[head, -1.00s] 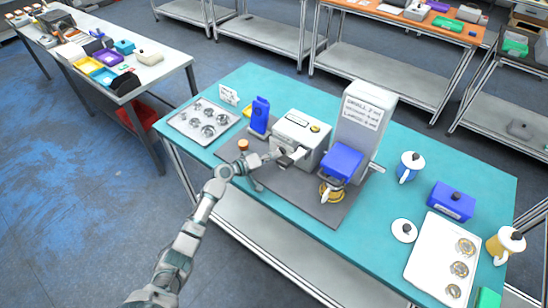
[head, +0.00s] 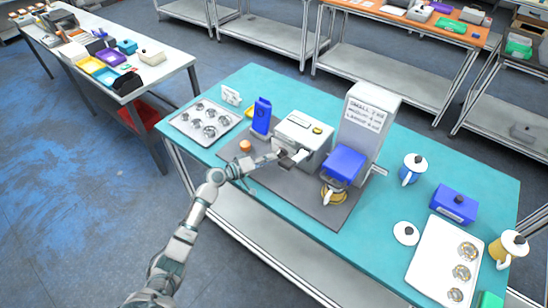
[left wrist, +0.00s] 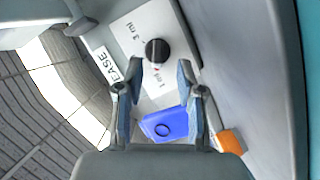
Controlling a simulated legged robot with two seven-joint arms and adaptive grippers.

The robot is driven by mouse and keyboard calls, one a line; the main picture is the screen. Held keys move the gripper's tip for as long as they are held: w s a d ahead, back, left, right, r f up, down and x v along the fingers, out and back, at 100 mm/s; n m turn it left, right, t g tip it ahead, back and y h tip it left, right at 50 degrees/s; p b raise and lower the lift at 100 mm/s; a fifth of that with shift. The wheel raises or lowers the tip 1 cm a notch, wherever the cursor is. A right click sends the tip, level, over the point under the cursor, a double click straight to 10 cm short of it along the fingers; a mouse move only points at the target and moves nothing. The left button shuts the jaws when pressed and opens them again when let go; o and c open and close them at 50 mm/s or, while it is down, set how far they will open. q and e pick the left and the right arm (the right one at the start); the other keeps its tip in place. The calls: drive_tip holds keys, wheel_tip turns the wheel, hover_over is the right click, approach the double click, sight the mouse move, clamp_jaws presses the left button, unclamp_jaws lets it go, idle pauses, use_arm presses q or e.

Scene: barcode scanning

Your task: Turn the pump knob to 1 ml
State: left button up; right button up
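The pump (head: 304,128) is a white box on the grey mat, left of the tall white machine. In the left wrist view its white panel carries a round black knob (left wrist: 157,52), with "3 ml" printed to its upper left and "1 ml" below it. A small red mark shows at the knob's lower edge; I cannot tell its exact setting. My left gripper (left wrist: 159,74) is open, its two fingers apart, with the knob beyond and between the tips, not clasped. In the head view my left gripper (head: 291,158) is at the pump's front and hides the knob. My right gripper is not in view.
A blue piece with a ring (left wrist: 163,125) and an orange block (left wrist: 230,142) show near the fingers. The tall machine (head: 366,122) with a blue part stands right of the pump. A blue upright object (head: 262,116) stands left. The front mat (head: 300,195) has free room.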

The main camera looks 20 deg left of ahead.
use_arm(q)
drive_tip(key=v, duration=0.9)
drive_tip(key=shift+w+a, duration=0.1)
drive_tip(key=shift+w, duration=0.05)
